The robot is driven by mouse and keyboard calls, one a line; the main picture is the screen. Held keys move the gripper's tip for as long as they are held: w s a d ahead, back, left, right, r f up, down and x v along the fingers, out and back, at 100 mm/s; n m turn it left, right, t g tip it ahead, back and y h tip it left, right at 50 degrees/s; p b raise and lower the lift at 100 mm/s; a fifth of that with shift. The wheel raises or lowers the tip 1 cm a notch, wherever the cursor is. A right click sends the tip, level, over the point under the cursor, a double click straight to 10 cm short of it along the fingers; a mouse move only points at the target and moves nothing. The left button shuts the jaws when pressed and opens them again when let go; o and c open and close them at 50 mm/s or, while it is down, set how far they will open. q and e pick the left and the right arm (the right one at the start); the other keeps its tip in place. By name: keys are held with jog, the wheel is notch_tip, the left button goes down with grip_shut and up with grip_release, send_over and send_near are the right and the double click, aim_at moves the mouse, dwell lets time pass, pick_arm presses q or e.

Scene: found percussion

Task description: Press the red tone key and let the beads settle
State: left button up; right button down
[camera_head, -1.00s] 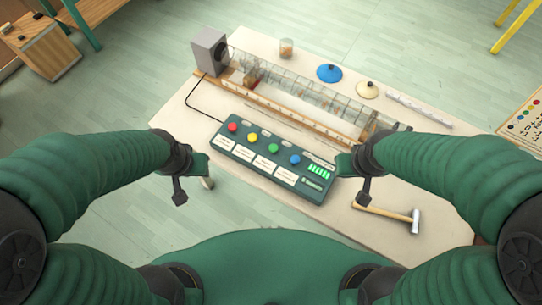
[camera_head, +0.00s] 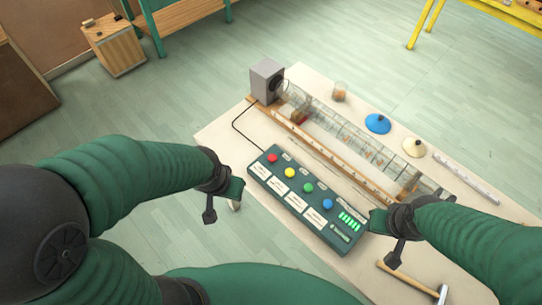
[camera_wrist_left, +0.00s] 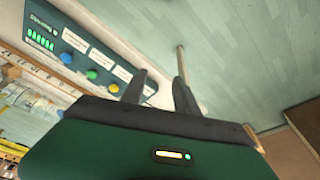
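The red tone key (camera_head: 272,158) is a round button at the left end of a green control box (camera_head: 300,207), beside yellow, green and blue keys. A clear tube (camera_head: 350,135) with small beads inside lies behind the box, with a grey speaker (camera_head: 267,80) at its left end. My left gripper (camera_head: 209,217) hangs left of the box, apart from the red key. In the left wrist view its two fingers (camera_wrist_left: 160,90) stand apart with nothing between them. My right gripper (camera_head: 392,262) is near the box's right end; its finger opening is not clear.
A mallet (camera_head: 410,283) lies at the table's front right. A jar (camera_head: 340,91), a blue disc (camera_head: 378,123), a cream disc (camera_head: 414,147) and a white strip (camera_head: 466,178) lie behind the tube. A black cable (camera_head: 237,122) runs from speaker to box.

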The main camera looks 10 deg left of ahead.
pick_arm(q)
jog(key=shift+s+d, duration=0.1)
jog(key=shift+d, duration=0.4)
jog(key=c, duration=0.7)
jog(key=shift+d+r, duration=0.1)
jog(key=shift+d, duration=0.05)
grip_shut()
jog(key=shift+a, duration=0.45)
jog(key=shift+d, duration=0.3)
jog(key=shift+a, duration=0.1)
